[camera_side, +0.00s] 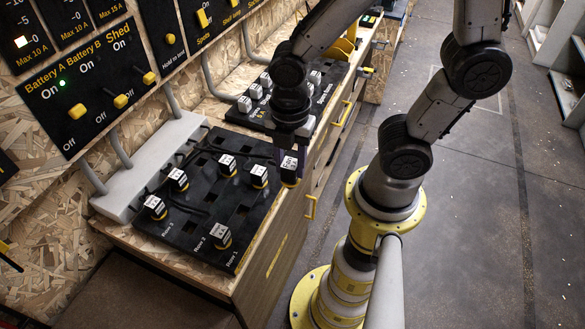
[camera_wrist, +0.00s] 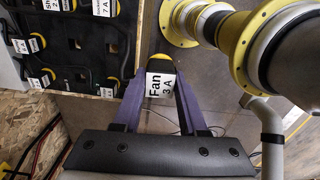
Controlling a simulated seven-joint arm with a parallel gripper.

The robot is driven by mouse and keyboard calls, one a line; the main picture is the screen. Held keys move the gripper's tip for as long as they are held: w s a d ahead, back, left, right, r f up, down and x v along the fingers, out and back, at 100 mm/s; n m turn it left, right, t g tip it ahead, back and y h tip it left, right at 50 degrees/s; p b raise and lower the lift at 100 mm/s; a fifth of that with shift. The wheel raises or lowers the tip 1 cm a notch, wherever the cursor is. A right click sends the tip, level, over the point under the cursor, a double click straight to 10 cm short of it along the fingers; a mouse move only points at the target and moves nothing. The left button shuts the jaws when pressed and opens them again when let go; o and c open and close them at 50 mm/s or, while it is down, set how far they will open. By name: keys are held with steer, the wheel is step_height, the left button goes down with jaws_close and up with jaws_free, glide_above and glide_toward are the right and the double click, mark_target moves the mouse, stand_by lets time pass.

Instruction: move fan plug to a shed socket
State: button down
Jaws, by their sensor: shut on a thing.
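The fan plug (camera_wrist: 160,86), black and yellow with a white label reading "Fan 3 A", is between the two purple fingers of my gripper (camera_wrist: 158,78) in the wrist view. My gripper is shut on it. In the side view my gripper (camera_side: 291,152) holds the fan plug (camera_side: 289,172) at the right edge of the near black socket board (camera_side: 190,222). I cannot tell whether the plug touches the board. Several other labelled plugs sit on this board, between dark empty places. Which sockets belong to the shed is not clear.
A second black board (camera_side: 262,112) with several plugs lies farther back, partly hidden by my arm. A wall panel (camera_side: 85,85) has yellow switches marked Battery A, Battery B and Shed, with a green light lit. Grey conduits enter a grey box (camera_side: 150,165). The floor at right is open.

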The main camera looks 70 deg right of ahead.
steer(key=w+r, duration=0.3)
steer(key=w, duration=1.9)
steer(key=w+d+f, duration=0.3)
steer(key=w, duration=0.4)
steer(key=w+d+f, duration=0.1)
steer(key=d+f, duration=0.2)
steer(key=f, duration=0.8)
steer(key=shift+w+d+m, duration=0.15)
steer(key=shift+w+m, duration=0.2)
steer(key=shift+m, duration=0.05)
steer(key=shift+f, duration=1.6)
jaws_free()
